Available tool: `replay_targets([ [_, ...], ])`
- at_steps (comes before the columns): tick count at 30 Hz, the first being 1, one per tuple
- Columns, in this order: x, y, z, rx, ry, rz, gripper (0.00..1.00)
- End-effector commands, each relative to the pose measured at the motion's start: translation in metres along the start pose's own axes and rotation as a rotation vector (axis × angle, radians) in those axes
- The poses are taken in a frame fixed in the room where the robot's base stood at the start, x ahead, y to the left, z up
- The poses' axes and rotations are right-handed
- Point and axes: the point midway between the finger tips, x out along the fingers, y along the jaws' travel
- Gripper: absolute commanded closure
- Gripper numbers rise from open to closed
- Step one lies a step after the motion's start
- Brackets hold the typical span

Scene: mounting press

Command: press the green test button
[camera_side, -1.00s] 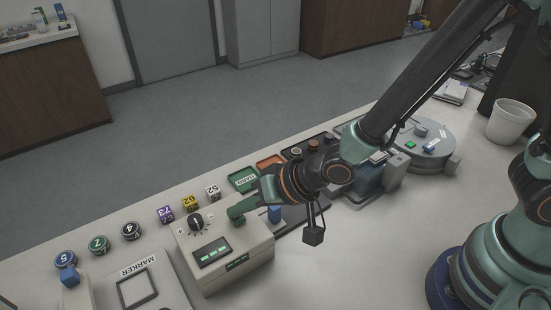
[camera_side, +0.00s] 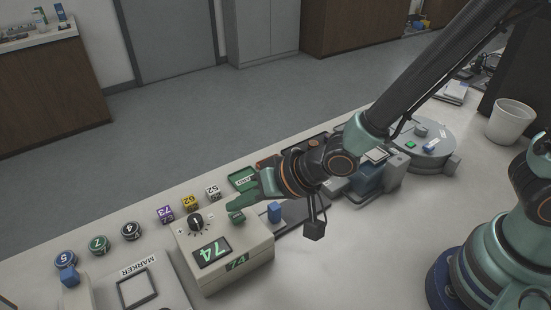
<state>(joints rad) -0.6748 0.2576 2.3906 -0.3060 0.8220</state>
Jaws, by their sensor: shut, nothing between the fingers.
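The beige tester box (camera_side: 255,262) stands at the front of the bench, with a black dial (camera_side: 196,222) and a lit display (camera_side: 212,252) reading 74 in green. A smaller green 74 also shows on its front face. A green button (camera_side: 236,217) sits on the box top, right of the dial, partly hidden by my gripper. My gripper (camera_side: 236,205) is shut and empty, its tips just above the button. I cannot tell for certain whether they touch it.
Numbered cubes (camera_side: 190,202) and round numbered pieces (camera_side: 131,231) line the bench's back edge. A green tray (camera_side: 243,179) lies behind my gripper. A blue block (camera_side: 274,211) stands right of the box. A round grey machine (camera_side: 425,150) is farther right.

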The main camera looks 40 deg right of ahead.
Motion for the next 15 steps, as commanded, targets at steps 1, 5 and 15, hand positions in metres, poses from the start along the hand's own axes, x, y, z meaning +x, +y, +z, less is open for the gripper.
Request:
replay_targets([
  [1, -0.001, 0.000, 0.000, 0.000, 0.000, 0.000, 1.00],
  [5, -0.001, 0.000, 0.000, 0.000, -0.001, 0.001, 1.00],
  [15, -0.011, -0.009, -0.009, 0.000, 0.003, -0.004, 1.00],
])
